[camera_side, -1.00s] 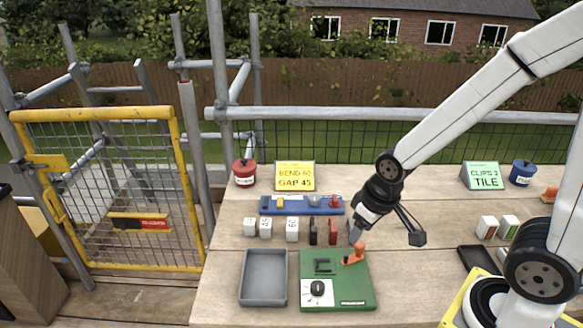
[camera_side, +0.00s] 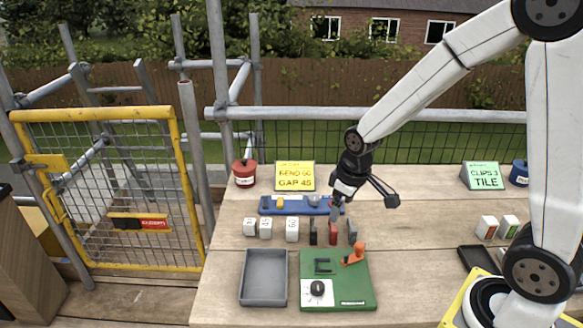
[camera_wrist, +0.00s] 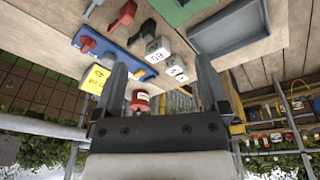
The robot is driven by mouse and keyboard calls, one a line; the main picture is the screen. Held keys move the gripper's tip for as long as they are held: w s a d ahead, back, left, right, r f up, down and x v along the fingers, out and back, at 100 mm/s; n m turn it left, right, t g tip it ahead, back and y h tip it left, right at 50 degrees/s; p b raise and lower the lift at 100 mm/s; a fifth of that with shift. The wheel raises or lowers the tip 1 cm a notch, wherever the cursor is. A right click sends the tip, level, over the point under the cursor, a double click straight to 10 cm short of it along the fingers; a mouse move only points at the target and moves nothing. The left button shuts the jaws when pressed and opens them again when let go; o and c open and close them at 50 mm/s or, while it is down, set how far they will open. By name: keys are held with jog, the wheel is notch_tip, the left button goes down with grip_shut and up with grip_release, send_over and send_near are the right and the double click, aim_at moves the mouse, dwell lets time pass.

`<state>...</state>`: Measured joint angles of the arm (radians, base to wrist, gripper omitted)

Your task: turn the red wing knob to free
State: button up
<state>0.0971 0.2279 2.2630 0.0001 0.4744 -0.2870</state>
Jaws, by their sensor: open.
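The blue bar (camera_side: 296,208) lies across the bench in front of the yellow sign, with a yellow knob (camera_side: 280,202) and a grey knob (camera_side: 314,200) on it. The red wing knob (camera_wrist: 88,44) shows at the bar's left end in the wrist view; in the side view my gripper mostly covers it. My gripper (camera_side: 336,212) is at the bar's right end in the side view, its fingers pointing down. In the wrist view my open gripper (camera_wrist: 160,62) has nothing between its fingers, and the knob lies outside the left finger.
White number blocks (camera_side: 292,230) and a red clip (camera_side: 333,234) stand in front of the bar. A green board (camera_side: 345,290) with an orange lever (camera_side: 354,254) and a grey tray (camera_side: 264,302) lie nearer. A red pot (camera_side: 244,174) and yellow sign (camera_side: 294,176) stand behind.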

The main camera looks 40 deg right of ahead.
jog(key=w+d+f+n, duration=0.2)
jog(key=w+d+f, duration=0.1)
jog(key=w+d, duration=0.2)
jog(key=w+d+f+n+g, duration=0.1)
jog(key=w+d+f+n, duration=0.1)
jog(key=w+d, duration=0.3)
jog(key=w+d+f+n+g, duration=0.1)
jog(key=w+d+f+n, duration=0.1)
jog(key=w+d, duration=0.3)
jog(key=shift+d+f+n, duration=0.2)
jog(key=shift+d+f, duration=0.2)
jog(key=shift+d, duration=0.4)
jog(key=shift+d+f+n, duration=0.2)
jog(key=shift+d+f, duration=0.2)
jog(key=shift+d, duration=0.35)
jog(key=shift+f, duration=0.15)
jog(key=shift+f, duration=3.75)
grip_shut()
